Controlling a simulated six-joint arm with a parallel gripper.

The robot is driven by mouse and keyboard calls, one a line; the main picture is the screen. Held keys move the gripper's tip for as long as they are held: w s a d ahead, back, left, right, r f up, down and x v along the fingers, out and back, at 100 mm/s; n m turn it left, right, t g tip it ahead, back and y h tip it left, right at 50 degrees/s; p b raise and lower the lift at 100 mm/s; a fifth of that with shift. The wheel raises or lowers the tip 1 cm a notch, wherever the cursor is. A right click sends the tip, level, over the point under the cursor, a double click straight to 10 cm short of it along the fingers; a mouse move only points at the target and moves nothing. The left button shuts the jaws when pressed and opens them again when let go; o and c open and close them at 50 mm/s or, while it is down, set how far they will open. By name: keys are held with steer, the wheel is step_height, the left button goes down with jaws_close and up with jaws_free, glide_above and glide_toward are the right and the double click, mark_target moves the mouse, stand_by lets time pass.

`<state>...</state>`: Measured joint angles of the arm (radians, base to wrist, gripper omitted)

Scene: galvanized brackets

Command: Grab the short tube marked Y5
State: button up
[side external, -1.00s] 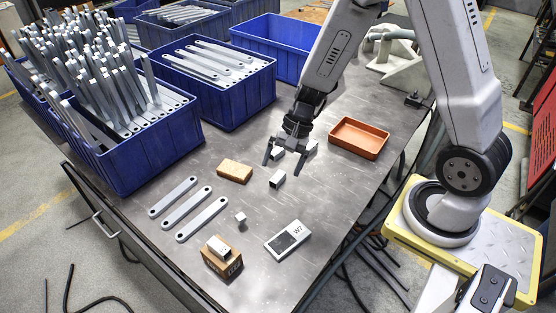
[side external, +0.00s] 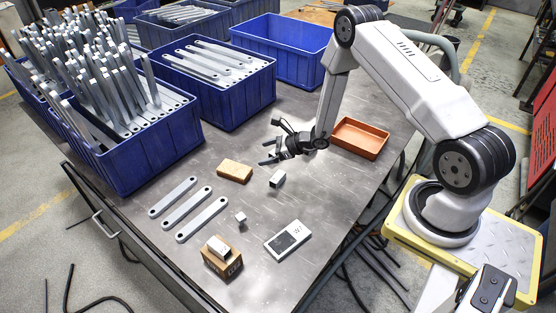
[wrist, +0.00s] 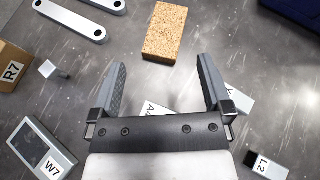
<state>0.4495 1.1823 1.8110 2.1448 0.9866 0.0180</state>
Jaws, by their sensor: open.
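My gripper (side external: 266,154) is open and empty above the table, its jaws reaching left in the side view. The wrist view shows its two fingers (wrist: 161,75) spread apart. A short grey tube with a "Y" on its label (wrist: 239,102) lies beside the right finger, which partly covers it; its digit cannot be read. A tube marked A4 (wrist: 152,109) lies between the fingers, partly hidden by the gripper body. A tube marked L2 (wrist: 265,165) lies at lower right. In the side view one short tube (side external: 277,179) shows just below the gripper; the others are hidden.
A cork block (side external: 235,171), small cube (side external: 240,218), W7 device (side external: 288,240), R7 box (side external: 222,262) and flat bars (side external: 187,213) lie on the table. An orange tray (side external: 360,138) stands right of the gripper. Blue crates (side external: 221,105) line the back.

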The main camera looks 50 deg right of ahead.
steer(key=d+f+m+t+h, duration=0.1)
steer(key=d+f+m+h, duration=0.1)
steer(key=d, duration=0.1)
steer(key=s+d+f+m+t+h, duration=0.1)
steer(key=d+f+m+h, duration=0.1)
steer(key=d+f+m, duration=0.1)
steer(key=d+f+m+h, duration=0.2)
steer(key=d, duration=0.3)
steer(key=shift+s+f+m+t+h, duration=0.15)
steer(key=shift+f+m+t+h, duration=0.25)
steer(key=shift+x, duration=1.35)
steer(key=shift+x, duration=2.6)
steer(key=shift+f, duration=0.1)
steer(key=c, duration=1)
